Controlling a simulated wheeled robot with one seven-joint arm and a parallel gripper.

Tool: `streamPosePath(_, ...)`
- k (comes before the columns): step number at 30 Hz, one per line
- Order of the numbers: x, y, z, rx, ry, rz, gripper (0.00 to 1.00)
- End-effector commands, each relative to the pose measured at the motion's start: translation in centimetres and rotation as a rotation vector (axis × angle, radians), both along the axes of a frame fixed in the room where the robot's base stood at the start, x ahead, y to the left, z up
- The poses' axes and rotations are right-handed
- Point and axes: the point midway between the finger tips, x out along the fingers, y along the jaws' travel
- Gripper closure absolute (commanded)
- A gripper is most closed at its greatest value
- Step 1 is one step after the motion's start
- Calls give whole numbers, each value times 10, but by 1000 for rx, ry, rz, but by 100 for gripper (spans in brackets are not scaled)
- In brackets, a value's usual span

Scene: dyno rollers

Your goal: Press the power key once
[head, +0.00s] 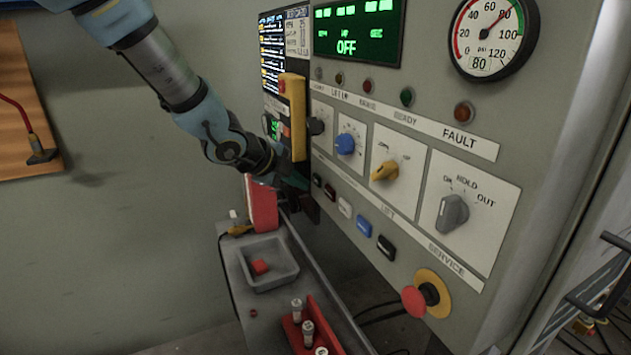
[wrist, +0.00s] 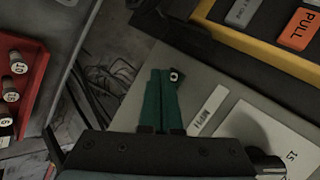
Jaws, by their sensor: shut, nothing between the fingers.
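The grey control panel (head: 420,140) stands on the right in the head view, its green display (head: 352,42) reading OFF. A row of small keys runs below the knobs: a black key (head: 317,180), a dark red key (head: 330,192), a white key (head: 345,207), a blue key (head: 364,226) and a black key (head: 386,247). I cannot read which is the power key. My gripper (head: 303,182) is at the row's left end. In the wrist view its green fingers (wrist: 164,75) are shut and empty, close to a dark piece with a white mark (wrist: 177,76); contact is unclear.
A yellow pendant (head: 293,115) hangs just above my gripper. A red emergency knob (head: 414,301) juts out at lower right. Below stands a grey tray (head: 285,270) with a red block, and a red rack (head: 330,330) of small cylinders.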

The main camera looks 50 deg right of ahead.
Motion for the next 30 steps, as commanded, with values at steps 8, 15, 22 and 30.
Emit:
streamPosePath(8, 0, 0, 0, 0, 0, 0, 100)
streamPosePath(15, 0, 0, 0, 0, 0, 0, 100)
streamPosePath(22, -2, -7, 0, -1, 0, 0, 100)
streamPosePath(30, -3, -8, 0, 0, 0, 0, 100)
